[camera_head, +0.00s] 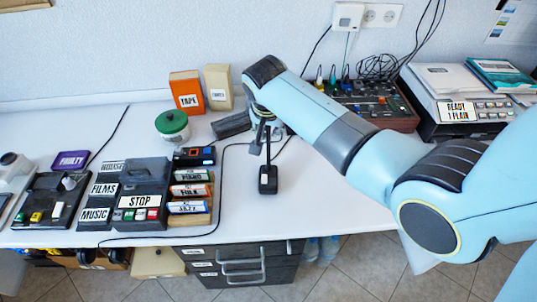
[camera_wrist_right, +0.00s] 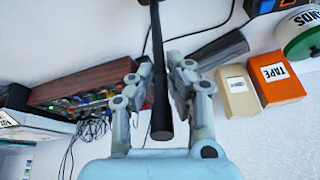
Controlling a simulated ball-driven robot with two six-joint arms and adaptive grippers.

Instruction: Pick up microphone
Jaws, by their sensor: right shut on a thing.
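The microphone (camera_head: 267,181) is black, with a small block-like base and a thin stem. In the head view it stands near the middle of the white desk, its upper part partly hidden by my right gripper (camera_head: 266,140). In the right wrist view the dark rod of the microphone (camera_wrist_right: 159,85) runs between the two fingers of my right gripper (camera_wrist_right: 160,72), which is shut on it. The base looks to be at the desk top; I cannot tell whether it touches. My left gripper is not in view.
An orange TAPE box (camera_head: 187,92), a beige box (camera_head: 218,88) and a green-lidded jar (camera_head: 172,126) stand behind. A STOP deck (camera_head: 140,198) and labelled cassettes (camera_head: 189,190) lie left. A mixer (camera_head: 372,104) is back right. A cable crosses near the microphone.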

